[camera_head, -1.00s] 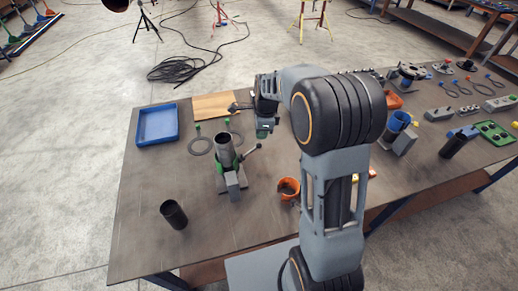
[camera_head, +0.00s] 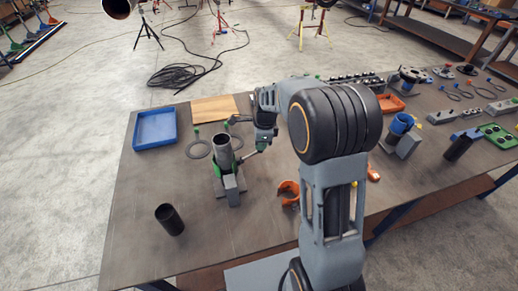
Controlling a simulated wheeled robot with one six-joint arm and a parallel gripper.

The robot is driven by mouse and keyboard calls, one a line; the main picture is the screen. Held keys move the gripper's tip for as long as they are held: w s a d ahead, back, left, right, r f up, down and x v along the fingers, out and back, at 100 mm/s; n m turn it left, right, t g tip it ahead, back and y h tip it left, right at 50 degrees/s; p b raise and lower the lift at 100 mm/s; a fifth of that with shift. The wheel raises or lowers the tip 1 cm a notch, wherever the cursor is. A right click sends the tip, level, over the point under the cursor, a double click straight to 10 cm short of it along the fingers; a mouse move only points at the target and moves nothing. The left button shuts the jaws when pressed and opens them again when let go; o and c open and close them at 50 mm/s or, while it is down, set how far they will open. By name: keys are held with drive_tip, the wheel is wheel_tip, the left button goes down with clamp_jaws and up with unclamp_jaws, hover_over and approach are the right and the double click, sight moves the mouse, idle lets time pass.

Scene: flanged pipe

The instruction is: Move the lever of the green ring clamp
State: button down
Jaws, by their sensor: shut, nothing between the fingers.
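The green ring clamp (camera_head: 217,169) sits around the upright grey pipe (camera_head: 222,150), whose dark block-like stand (camera_head: 232,190) rests on the table. The clamp's lever (camera_head: 250,155) sticks out to the right and slightly back. My gripper (camera_head: 236,121) is shut and empty, behind and to the right of the pipe top, with its fingers towards the left. The lower part of my wrist overlaps the lever's outer end in this view; I cannot tell whether they touch.
A blue tray (camera_head: 156,129) and a wooden board (camera_head: 214,109) lie at the back left. A dark tube (camera_head: 170,219) stands at the front left. An orange open ring (camera_head: 288,192) lies right of the stand. A blue clamp (camera_head: 401,124) on a grey stand is farther right.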

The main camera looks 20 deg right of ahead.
wheel_tip(320, 180, down, 3)
drive_tip(key=shift+a+b, duration=0.1)
drive_tip(key=shift+b, duration=0.6)
drive_tip(key=shift+d+r, duration=0.2)
drive_tip(key=shift+r, duration=0.1)
drive_tip(key=d, duration=0.1)
drive_tip(key=d+p, duration=0.1)
drive_tip(key=shift+s+d+r, duration=0.3)
drive_tip(key=shift+r, duration=0.1)
wheel_tip(320, 180, up, 14)
drive_tip(key=d, duration=0.1)
drive_tip(key=shift+s+d+b, duration=0.15)
drive_tip(key=shift+d+b, duration=0.05)
drive_tip(key=shift+b, duration=0.1)
drive_tip(key=shift+f, duration=0.1)
